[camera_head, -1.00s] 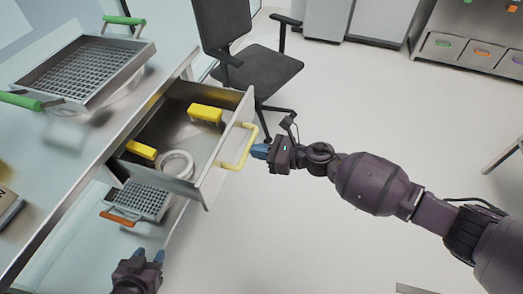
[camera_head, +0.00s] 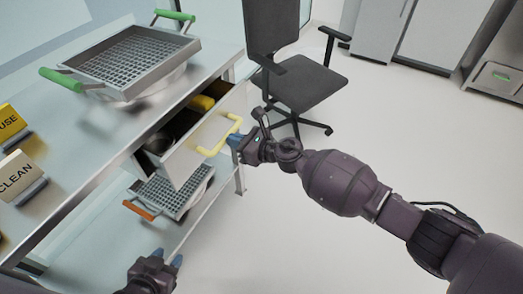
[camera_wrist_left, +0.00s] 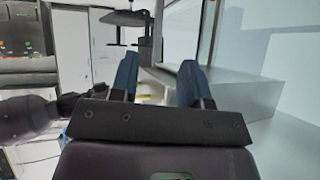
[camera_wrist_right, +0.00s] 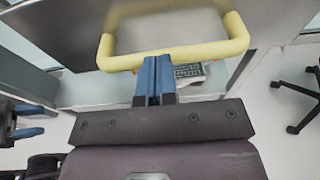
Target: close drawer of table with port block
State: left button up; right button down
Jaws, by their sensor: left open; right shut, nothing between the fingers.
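The metal drawer (camera_head: 190,160) of the table is partly open in the head view and has a yellow handle (camera_head: 221,137). Part of a yellow block (camera_head: 201,103) shows inside; the rest of the contents is mostly hidden. My right gripper (camera_head: 234,142) is shut and empty, its blue fingertips at the yellow handle. In the right wrist view the handle (camera_wrist_right: 180,58) lies across just beyond the shut fingertips (camera_wrist_right: 155,62); I cannot tell if they touch. My left gripper (camera_head: 168,258) is open and empty, low beside the table front.
A basket with an orange handle (camera_head: 172,190) sits on the lower shelf. A black chair (camera_head: 295,85) stands close behind the drawer. The floor at right is clear.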

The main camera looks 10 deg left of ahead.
aim_at(212, 133)
jog(key=x, duration=0.2)
jog(key=b+x, duration=0.1)
jog(key=x, duration=0.2)
jog(key=r+b+x, duration=0.1)
jog(key=x, duration=0.1)
jog(key=shift+w+a, duration=0.1)
jog(key=shift+a, duration=0.4)
jog(key=shift+w+a+r, duration=0.1)
jog(key=shift+w+a, duration=0.1)
jog(key=shift+a, duration=0.2)
jog(key=shift+r, duration=0.25)
